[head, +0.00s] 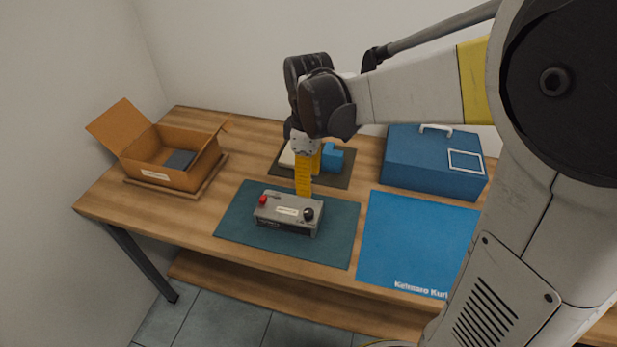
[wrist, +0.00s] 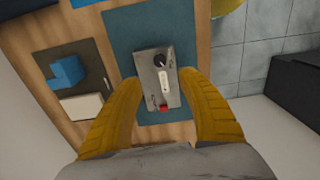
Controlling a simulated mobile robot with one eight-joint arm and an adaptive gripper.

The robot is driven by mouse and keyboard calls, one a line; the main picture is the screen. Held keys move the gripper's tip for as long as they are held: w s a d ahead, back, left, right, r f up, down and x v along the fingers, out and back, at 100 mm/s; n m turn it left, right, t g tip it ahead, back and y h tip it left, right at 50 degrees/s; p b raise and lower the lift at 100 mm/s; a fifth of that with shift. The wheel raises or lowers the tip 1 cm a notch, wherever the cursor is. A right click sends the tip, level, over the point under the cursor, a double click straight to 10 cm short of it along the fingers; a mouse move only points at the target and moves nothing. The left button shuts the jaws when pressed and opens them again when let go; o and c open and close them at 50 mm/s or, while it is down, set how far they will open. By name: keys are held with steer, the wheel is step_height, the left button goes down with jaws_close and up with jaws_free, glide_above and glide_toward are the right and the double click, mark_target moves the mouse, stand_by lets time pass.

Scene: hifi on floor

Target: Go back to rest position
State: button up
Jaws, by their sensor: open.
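My gripper (head: 305,190) has yellow fingers and hangs pointing down over the table, just behind and above a grey control box (head: 288,212). In the wrist view my gripper (wrist: 163,90) is open, its fingers apart, with the grey box (wrist: 157,82) seen between and beyond them. Nothing is held. The box has a red button, a black knob and a pale label, and lies on a dark teal mat (head: 238,222). I cannot tell whether a fingertip touches the box.
An open cardboard box (head: 190,178) with a dark item stands on the left. A blue toolbox (head: 430,165) stands at the back right, behind a bright blue mat (head: 415,240). A blue block (head: 333,157) sits on a dark mat behind my gripper. The front of the table is clear.

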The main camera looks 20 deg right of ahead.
steer(key=shift+r, duration=0.15)
stand_by(0.3)
steer(key=s+r+m+t, duration=0.2)
steer(key=s+m+t, duration=0.1)
steer(key=s+m, duration=0.2)
steer(key=s+r+m+t, duration=0.3)
steer(key=s+m+t, duration=0.1)
steer(key=s+m, duration=0.2)
steer(key=shift+s+r, duration=0.25)
steer(key=shift+s, duration=0.55)
